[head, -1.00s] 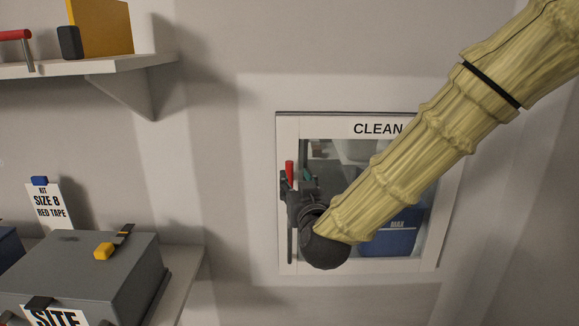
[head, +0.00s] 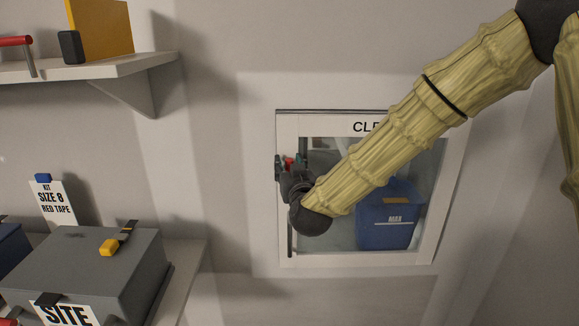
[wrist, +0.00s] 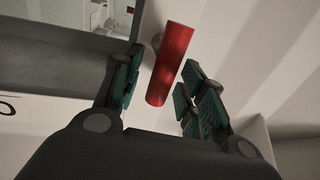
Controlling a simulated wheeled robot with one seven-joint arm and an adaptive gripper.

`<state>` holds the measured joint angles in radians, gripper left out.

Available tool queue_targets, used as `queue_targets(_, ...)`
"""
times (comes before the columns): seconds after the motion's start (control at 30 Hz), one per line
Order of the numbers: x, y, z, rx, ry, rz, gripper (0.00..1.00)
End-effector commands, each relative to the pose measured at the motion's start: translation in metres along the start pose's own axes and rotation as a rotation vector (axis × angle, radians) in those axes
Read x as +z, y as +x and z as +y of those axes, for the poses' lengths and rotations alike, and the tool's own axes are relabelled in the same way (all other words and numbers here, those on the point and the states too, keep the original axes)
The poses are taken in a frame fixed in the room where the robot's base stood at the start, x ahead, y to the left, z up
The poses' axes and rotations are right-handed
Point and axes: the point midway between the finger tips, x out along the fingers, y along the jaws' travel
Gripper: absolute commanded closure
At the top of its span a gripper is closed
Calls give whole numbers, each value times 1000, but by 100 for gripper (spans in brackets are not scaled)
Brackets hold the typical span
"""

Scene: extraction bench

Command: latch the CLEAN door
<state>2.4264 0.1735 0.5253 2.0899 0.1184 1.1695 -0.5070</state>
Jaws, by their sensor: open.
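The CLEAN door (head: 355,259) is a white-framed panel with a window, set in the wall. It looks closed or nearly so; the arm covers part of its label. Its red latch handle (head: 288,162) is at the left edge of the door, mostly hidden by my gripper (head: 287,170) in the head view. In the wrist view the red handle (wrist: 172,60) lies between the green-padded fingers of my gripper (wrist: 160,92), with a visible gap on each side. The fingers are open. Whether the latch is engaged cannot be told.
At left, a shelf (head: 120,68) sticks out above a grey case (head: 90,270) on a lower ledge. The wall between these and the door is clear.

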Motion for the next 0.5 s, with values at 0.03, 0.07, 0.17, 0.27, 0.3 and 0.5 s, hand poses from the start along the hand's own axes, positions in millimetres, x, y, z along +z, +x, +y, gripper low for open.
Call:
queue_targets(0.03, 0, 0, 0, 0, 0, 0, 63)
queue_targets(0.07, 0, 0, 0, 0, 0, 0, 68)
queue_targets(0.17, 0, 0, 0, 0, 0, 0, 87)
queue_targets(0.27, 0, 0, 0, -1, 0, 0, 100)
queue_targets(0.3, 0, 0, 0, -1, 0, 0, 100)
queue_targets(0.5, 1, 0, 0, -1, 11, 2, 100)
